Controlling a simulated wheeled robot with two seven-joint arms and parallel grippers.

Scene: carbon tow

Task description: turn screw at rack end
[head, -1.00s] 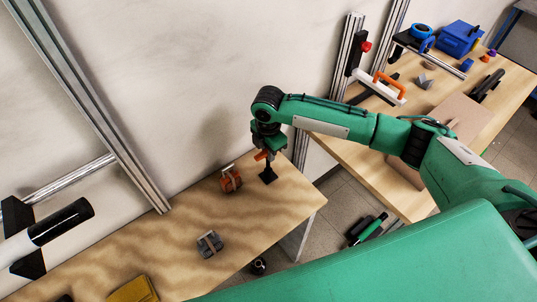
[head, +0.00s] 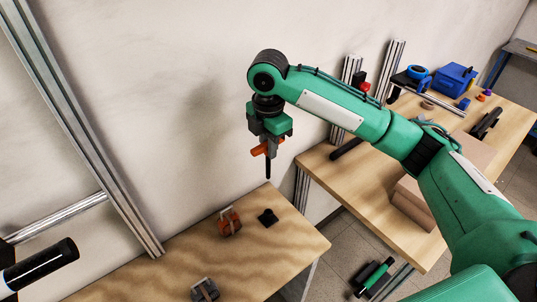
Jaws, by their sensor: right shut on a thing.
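My right gripper (head: 271,138) is shut on a tool with an orange handle (head: 258,151) and a thin dark shaft (head: 268,168) pointing down. It holds the tool in the air above the far right end of the near wooden bench (head: 285,246). A small black holder (head: 268,216) stands on the bench below the tool tip, apart from it. At the left is an aluminium rack post (head: 85,130) with a round metal bar (head: 58,216) and a black-and-white roll (head: 40,266). I cannot make out the screw. My left gripper is not in view.
An orange-and-grey item (head: 230,221) and a grey block (head: 205,289) stand on the near bench. A second bench (head: 430,245) at the right bears cardboard boxes, a blue box (head: 455,79) and aluminium posts (head: 349,75). A gap separates the benches.

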